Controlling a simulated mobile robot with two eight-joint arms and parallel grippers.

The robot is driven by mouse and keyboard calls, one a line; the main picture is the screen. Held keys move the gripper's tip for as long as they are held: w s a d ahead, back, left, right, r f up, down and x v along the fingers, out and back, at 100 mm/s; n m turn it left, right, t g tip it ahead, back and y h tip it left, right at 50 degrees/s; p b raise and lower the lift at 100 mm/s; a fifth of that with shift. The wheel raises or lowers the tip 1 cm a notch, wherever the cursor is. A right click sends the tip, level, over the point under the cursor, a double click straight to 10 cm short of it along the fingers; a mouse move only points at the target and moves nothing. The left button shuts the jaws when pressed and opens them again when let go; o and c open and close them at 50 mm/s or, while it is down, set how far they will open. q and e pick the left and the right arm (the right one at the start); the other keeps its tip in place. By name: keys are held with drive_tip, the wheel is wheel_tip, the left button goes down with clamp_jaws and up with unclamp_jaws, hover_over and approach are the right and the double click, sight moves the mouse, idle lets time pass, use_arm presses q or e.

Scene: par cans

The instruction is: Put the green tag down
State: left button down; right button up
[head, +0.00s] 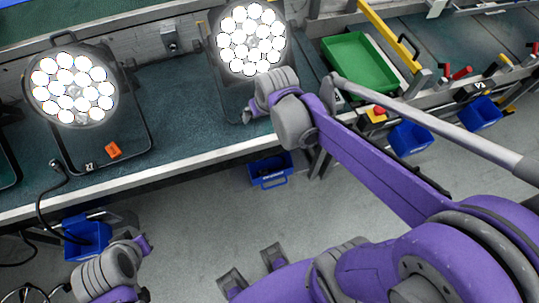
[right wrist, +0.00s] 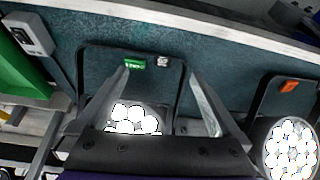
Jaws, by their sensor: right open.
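The green tag (right wrist: 134,63) lies flat inside the black stand frame of a lit par can (right wrist: 130,118), beside a small white number mark. In the right wrist view my open right gripper (right wrist: 158,72) has its fingers spread above it, the tag just beyond the left fingertip. Nothing is seen between the fingers. In the head view my right gripper (head: 250,115) is over the front of this par can (head: 250,38), and the green tag is not visible there. My left arm's wrist is at the lower left; its gripper (head: 143,243) is too unclear to read.
Another lit par can (head: 72,88) stands to the left, with an orange tag (head: 113,150) inside its frame. A green bin (head: 358,65) is at the right. Blue bins (head: 270,170) hang below the bench (head: 190,130). Bench between the two stands is clear.

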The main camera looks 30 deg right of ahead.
drive_tip(key=s+a+f, duration=0.1)
drive_tip(key=s+a, duration=0.2)
drive_tip(key=s, duration=0.4)
drive_tip(key=s+a+f+n, duration=0.1)
drive_tip(key=s+a, duration=0.2)
drive_tip(key=s, duration=0.4)
drive_tip(key=shift+s+n+t+y, duration=0.25)
drive_tip(key=shift+n+t+y, duration=0.05)
drive_tip(key=shift+c, duration=0.2)
